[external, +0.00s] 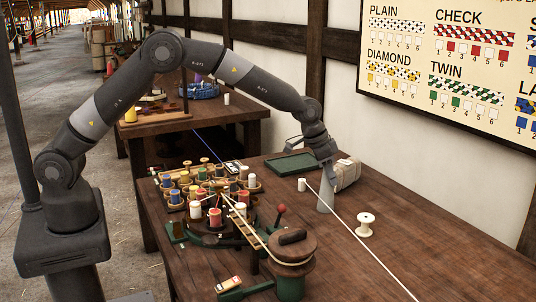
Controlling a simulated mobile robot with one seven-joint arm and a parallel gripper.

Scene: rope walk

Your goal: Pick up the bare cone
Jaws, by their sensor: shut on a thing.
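The bare cone (325,199) is a plain pale grey tapered piece on the right part of the wooden table, with no thread visible on it. My gripper (326,176) points down over it and is shut on its upper end. The cone looks upright. Its top is hidden by the gripper. I cannot tell whether its base touches the table.
A white spool (365,225) and a small white cylinder (302,185) stand nearby. A white cord (362,243) runs past the cone. A bobbin machine (291,247) fills the left. The table's right front is mostly clear.

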